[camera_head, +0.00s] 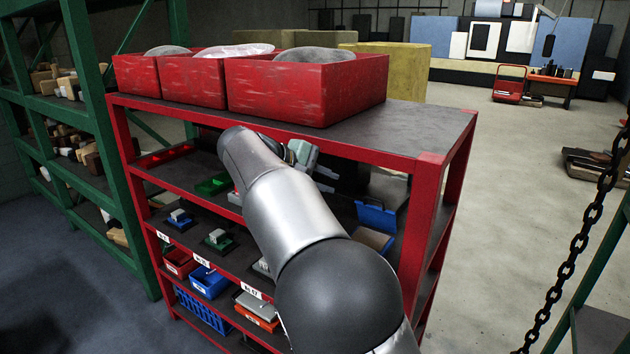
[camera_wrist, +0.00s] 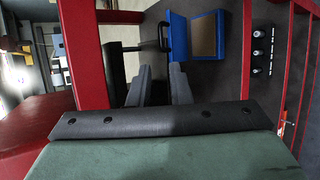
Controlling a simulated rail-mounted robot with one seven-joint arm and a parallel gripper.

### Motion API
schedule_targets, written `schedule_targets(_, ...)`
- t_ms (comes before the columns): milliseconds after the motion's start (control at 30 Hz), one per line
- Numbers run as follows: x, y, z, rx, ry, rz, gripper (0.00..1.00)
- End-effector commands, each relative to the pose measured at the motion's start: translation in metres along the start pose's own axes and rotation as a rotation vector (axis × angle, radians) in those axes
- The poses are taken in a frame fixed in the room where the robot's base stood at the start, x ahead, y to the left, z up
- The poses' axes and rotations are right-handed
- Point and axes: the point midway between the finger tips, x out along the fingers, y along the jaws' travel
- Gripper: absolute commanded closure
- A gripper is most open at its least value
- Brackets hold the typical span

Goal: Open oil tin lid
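A blue tin stands on the red rack's upper shelf, right of my arm in the head view. Its blue lid (camera_head: 377,217) stands up, with a dark handle at its top edge. The brown inside (camera_head: 372,240) shows in front of the lid, partly hidden by my arm. In the wrist view, the lid (camera_wrist: 179,38) and the brown inside (camera_wrist: 204,36) lie beyond the fingertips, and the handle (camera_wrist: 164,36) sticks out to the left. My gripper (camera_wrist: 160,72) is open and empty, with a gap between its fingers and apart from the tin. It also shows in the head view (camera_head: 318,168), partly hidden.
The red rack (camera_head: 432,160) has a top board close above my gripper and a post at the right. Red bins (camera_head: 300,90) stand on top. Small green trays (camera_head: 213,185) and parts sit left of my arm. A chain (camera_head: 575,245) hangs at the right.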

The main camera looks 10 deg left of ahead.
Motion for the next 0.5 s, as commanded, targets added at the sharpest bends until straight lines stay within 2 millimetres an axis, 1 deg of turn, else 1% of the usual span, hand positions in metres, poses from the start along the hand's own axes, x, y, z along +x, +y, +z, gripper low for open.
schedule_targets(33, -0.009, 0.000, -0.001, 0.001, 0.003, 0.001, 0.82)
schedule_targets(100, -0.018, 0.000, -0.001, 0.000, 0.002, 0.001, 0.82)
schedule_targets(200, -0.027, 0.000, 0.000, 0.000, 0.001, 0.001, 0.82)
schedule_targets(300, -0.030, 0.000, 0.000, -0.001, 0.000, 0.000, 0.82)
schedule_targets(500, -0.031, 0.000, 0.000, -0.001, 0.000, 0.000, 0.82)
